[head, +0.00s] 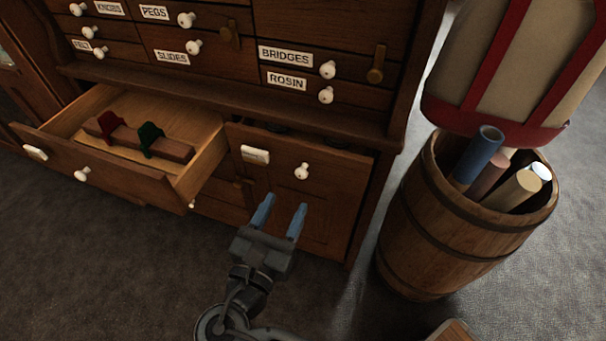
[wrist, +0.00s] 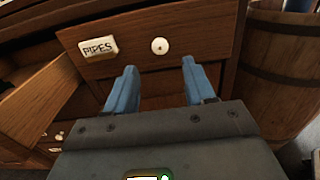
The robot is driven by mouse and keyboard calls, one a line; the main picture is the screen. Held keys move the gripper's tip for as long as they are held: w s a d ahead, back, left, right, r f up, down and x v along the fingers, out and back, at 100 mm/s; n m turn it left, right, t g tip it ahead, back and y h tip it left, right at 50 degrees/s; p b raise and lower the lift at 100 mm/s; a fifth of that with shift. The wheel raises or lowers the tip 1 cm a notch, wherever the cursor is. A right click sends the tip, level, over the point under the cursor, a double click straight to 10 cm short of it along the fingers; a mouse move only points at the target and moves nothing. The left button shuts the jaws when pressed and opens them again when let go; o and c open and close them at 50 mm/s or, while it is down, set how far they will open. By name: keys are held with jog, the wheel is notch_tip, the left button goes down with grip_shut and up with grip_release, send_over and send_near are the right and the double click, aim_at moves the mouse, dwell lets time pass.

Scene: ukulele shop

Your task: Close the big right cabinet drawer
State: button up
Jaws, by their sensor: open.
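The big right cabinet drawer (head: 325,188) has a dark wood front with a small label and a white knob (head: 302,171). It stands slightly out, with a narrow dark gap and dark round things showing behind its top edge. In the wrist view the drawer front (wrist: 205,38) fills the upper middle, its label reads PIPES and its knob (wrist: 159,45) is between and beyond my fingertips. My gripper (head: 284,203) is open and empty, with blue fingers pointing at the front below the knob. In the wrist view my gripper (wrist: 160,68) looks apart from the front; contact cannot be told.
The big left drawer (head: 110,172) is pulled far out, holding a wooden bar with red and green pieces. Small labelled drawers with white knobs are above. A wooden barrel (head: 425,225) with rolled tubes stands right of the cabinet. Grey carpet (head: 130,270) is clear at front left.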

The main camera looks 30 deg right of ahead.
aim_at(300, 176)
jog(key=shift+b+x, duration=1.05)
jog(key=shift+x, duration=2.9)
jog(key=shift+c, duration=0.5)
grip_shut()
